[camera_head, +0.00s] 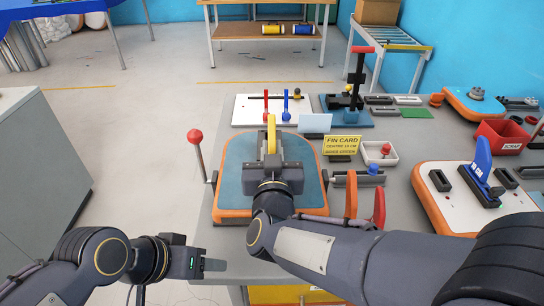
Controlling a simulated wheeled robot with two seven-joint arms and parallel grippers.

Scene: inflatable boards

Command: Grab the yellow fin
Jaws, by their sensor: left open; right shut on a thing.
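The yellow fin (271,128) stands upright over the blue and orange board (234,160) in the middle of the bench. My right gripper (272,152) reaches in over this board and is shut on the yellow fin, whose far part shows beyond the fingers. The fin's lower part is hidden by the gripper, so I cannot tell whether it touches the board. My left gripper (212,264) is open and empty, off the bench's near left side, well apart from the fin.
A red-knobbed lever (196,140) rises at the board's left. A yellow FIN CARD sign (341,145) stands to its right. A white board (440,178) with a blue fin (482,158) lies at right, near a red scrap bin (502,137). Orange and red fins (379,208) stand near my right forearm.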

